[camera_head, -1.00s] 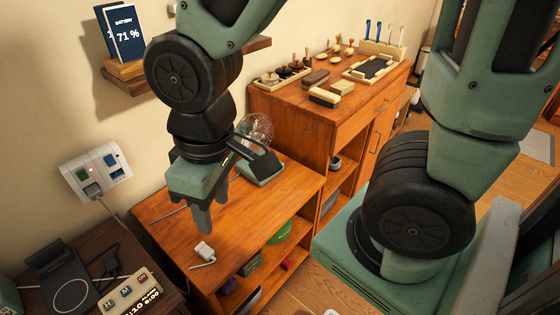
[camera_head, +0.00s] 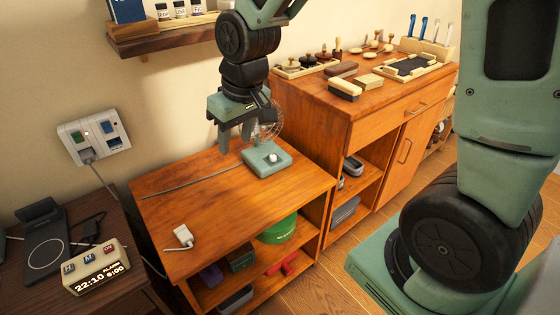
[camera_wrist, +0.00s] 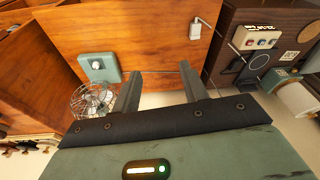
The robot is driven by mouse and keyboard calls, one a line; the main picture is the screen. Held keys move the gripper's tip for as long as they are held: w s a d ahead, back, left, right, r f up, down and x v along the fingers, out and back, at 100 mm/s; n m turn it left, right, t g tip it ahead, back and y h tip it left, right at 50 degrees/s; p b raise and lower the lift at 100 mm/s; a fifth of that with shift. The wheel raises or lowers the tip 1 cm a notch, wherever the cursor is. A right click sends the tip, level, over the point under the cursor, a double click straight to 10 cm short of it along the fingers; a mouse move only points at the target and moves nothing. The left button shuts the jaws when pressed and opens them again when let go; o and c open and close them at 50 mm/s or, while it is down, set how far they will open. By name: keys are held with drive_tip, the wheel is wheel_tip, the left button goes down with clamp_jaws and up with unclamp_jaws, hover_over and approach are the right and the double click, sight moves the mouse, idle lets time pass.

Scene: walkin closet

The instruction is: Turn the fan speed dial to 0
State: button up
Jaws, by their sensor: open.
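The fan stands at the back of the low wooden cabinet top, with a green base (camera_head: 268,160) and a wire cage (camera_head: 268,122) partly hidden behind my gripper. The white speed dial (camera_head: 273,158) sits on top of the base. The dial (camera_wrist: 97,65) also shows in the wrist view, on the base left of my fingers; its setting is too small to read. My gripper (camera_head: 236,138) is open and empty, hanging left of the fan above the cabinet top. In the wrist view my fingers (camera_wrist: 163,90) are spread, with the cage (camera_wrist: 92,101) left of them.
A white plug (camera_head: 183,236) lies on the front left of the low cabinet top (camera_head: 225,210). A taller cabinet (camera_head: 345,115) with brushes and trays rises at right. A shelf (camera_head: 160,38) hangs above, and an alarm clock (camera_head: 97,267) stands at lower left.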

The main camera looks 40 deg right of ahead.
drive_tip(key=w+d+f+m+t+b, duration=0.1)
drive_tip(key=w+d+f+b, duration=0.15)
drive_tip(key=w+d, duration=0.2)
drive_tip(key=w+d+f+m+b, duration=0.2)
drive_tip(key=w+d+f, duration=0.15)
drive_tip(key=d, duration=0.25)
drive_tip(key=m+h+b, duration=0.1)
drive_tip(key=h+b, duration=0.1)
drive_tip(key=b, duration=0.1)
approach(273, 156)
drive_tip(key=shift+t, duration=0.4)
drive_tip(key=x, duration=0.2)
drive_tip(key=b+x, duration=0.1)
drive_tip(key=x, duration=0.5)
drive_tip(key=shift+s+f+b, duration=0.2)
drive_tip(key=shift+s+b, duration=0.2)
clamp_jaws()
